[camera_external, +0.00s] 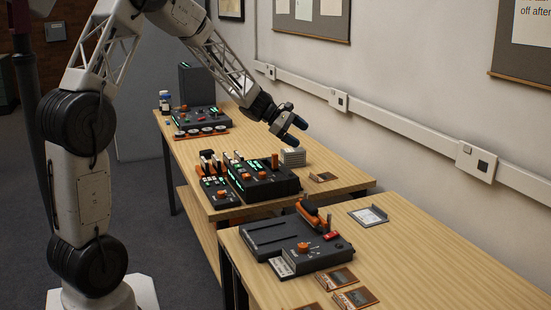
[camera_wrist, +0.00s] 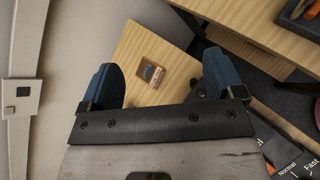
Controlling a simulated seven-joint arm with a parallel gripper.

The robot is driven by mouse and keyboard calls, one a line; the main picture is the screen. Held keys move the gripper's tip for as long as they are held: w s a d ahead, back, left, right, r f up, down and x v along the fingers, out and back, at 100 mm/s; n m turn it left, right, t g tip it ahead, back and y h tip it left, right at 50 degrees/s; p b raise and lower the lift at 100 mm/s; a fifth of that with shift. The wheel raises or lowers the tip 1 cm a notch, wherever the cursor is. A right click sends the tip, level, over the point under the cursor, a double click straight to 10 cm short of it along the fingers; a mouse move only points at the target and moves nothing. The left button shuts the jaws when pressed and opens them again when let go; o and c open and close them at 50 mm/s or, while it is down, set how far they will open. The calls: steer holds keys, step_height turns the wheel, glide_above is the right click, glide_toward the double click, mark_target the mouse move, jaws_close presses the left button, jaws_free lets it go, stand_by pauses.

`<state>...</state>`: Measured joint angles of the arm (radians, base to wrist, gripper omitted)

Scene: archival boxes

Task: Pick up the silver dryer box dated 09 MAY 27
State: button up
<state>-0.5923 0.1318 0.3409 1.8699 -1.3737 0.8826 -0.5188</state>
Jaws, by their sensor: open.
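My gripper (camera_external: 292,127) is open and empty, in the air above the far table, close to the wall side. In the wrist view its two blue fingers (camera_wrist: 160,62) stand wide apart. No box with a readable date 09 MAY 27 shows in either view. A small light-grey stacked or ribbed block (camera_external: 292,156) stands on the far table just below my gripper; I cannot tell whether it is the silver dryer box. A small brown-framed card-like item (camera_external: 323,177) lies flat to its right. It also shows between the fingers in the wrist view (camera_wrist: 152,73).
Dark devices with green lights (camera_external: 262,181) and a dark unit (camera_external: 200,118) stand on the far table. The near table holds a dark machine (camera_external: 295,245), a grey tray (camera_external: 368,216) and several brown-framed cards (camera_external: 337,279). A gap separates the tables. The wall carries a white rail (camera_external: 400,125).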

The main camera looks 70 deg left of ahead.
steer(key=w+a+f+n+t+y, duration=0.1)
steer(key=a+f+n, duration=0.2)
steer(key=a, duration=0.4)
steer(key=w+a+f+n+t+y, duration=0.1)
steer(key=w+a+f+n, duration=0.1)
steer(key=a+f, duration=0.3)
steer(key=n+t+y, duration=0.2)
steer(key=n, duration=0.4)
glide_toward(287, 150)
steer(key=x, duration=0.4)
steer(key=shift+r, duration=0.15)
steer(key=shift+w, duration=0.1)
steer(key=shift+x, duration=1.2)
steer(key=shift+m, duration=0.3)
steer(key=shift+x, duration=2.6)
steer(key=shift+d, duration=0.1)
